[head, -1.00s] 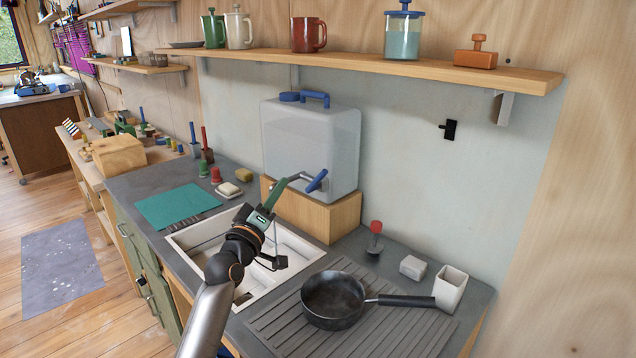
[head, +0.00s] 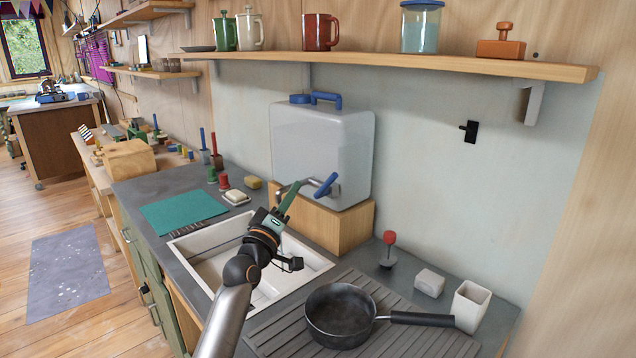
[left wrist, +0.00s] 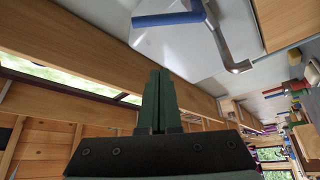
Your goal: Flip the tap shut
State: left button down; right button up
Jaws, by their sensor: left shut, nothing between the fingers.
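The tap sticks out from the front of a translucent water container (head: 320,145). It has a blue lever (head: 326,185) and a metal spout (head: 288,187) reaching left over the sink. The lever looks tilted, its upper end toward the right. My left gripper (head: 289,198) is shut and empty, just in front of the spout and left of the lever. In the left wrist view its fingers (left wrist: 158,95) are together, with the blue lever (left wrist: 168,19) and spout (left wrist: 228,50) beyond them. I cannot tell whether the fingers touch the tap. My right gripper is not in view.
The container stands on a wooden block (head: 345,230) behind the white sink (head: 310,262). A pan (head: 340,315) sits on the ribbed drainer at front right. A shelf (head: 400,65) with mugs runs above. A green mat (head: 183,208) lies left of the sink.

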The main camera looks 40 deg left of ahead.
aim_at(329, 185)
pick_arm(q)
jog(key=x, duration=0.8)
jog(key=shift+w+d+f+p, duration=0.25)
jog(key=shift+d+f, duration=0.35)
jog(key=shift+d, duration=0.15)
jog(key=shift+w+d+f+p, duration=0.1)
jog(key=shift+d+f+p, duration=0.15)
jog(key=shift+d+f, duration=0.45)
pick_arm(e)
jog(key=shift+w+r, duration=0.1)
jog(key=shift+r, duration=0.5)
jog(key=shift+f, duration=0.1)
pick_arm(q)
jog(key=d+f+m+t+h+b, duration=0.1)
jog(key=m+h+b, duration=0.1)
jog(key=m+b, duration=0.2)
jog(key=d+f+m+t+h+b, duration=0.1)
jog(key=m+h+b, duration=0.1)
jog(key=m+b, duration=0.2)
jog(key=f+m+t+h+b, duration=0.1)
jog(key=m+h+b, duration=0.2)
jog(key=m+b, duration=0.2)
jog(key=shift+s+d+f, duration=0.15)
jog(key=shift+d+f, duration=0.25)
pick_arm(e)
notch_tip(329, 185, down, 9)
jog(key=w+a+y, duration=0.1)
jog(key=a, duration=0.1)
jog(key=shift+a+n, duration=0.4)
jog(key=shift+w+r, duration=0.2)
